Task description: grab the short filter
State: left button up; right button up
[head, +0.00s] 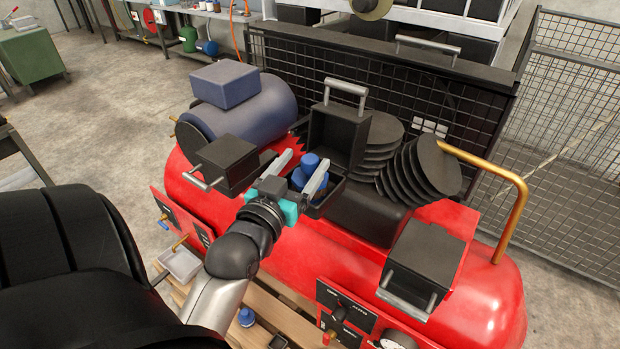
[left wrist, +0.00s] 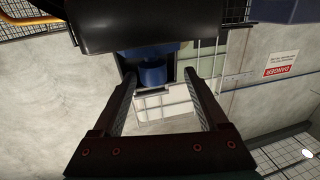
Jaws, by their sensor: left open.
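Blue filters (head: 310,162) show in and around the open black box (head: 337,137) on the red machine, partly hidden by my fingers; I cannot tell which is the short one. My left gripper (head: 301,170) is open, its two pale fingers on either side of the blue parts. In the left wrist view a blue cylinder (left wrist: 152,74) sits beyond the fingertips, between the two fingers (left wrist: 160,84), in a dark frame. Contact is not clear. Another small blue filter (head: 246,317) stands low on the wooden pallet. My right gripper is not in view.
Closed black boxes (head: 229,160) with grey handles stand left and right (head: 424,262) of the open one. A brass rail (head: 515,190) rises at the right. A mesh fence (head: 400,85) stands behind.

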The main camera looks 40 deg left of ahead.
aim_at(313, 157)
pick_arm(q)
jog(key=x, duration=0.4)
jog(key=shift+w+d+f, duration=0.15)
jog(key=shift+d+f, duration=0.05)
jog(key=shift+d, duration=0.2)
jog(key=shift+w+a+p, duration=0.2)
jog(key=shift+w+p, duration=0.1)
jog(key=shift+w, duration=0.15)
jog(key=shift+c, duration=0.3)
grip_shut()
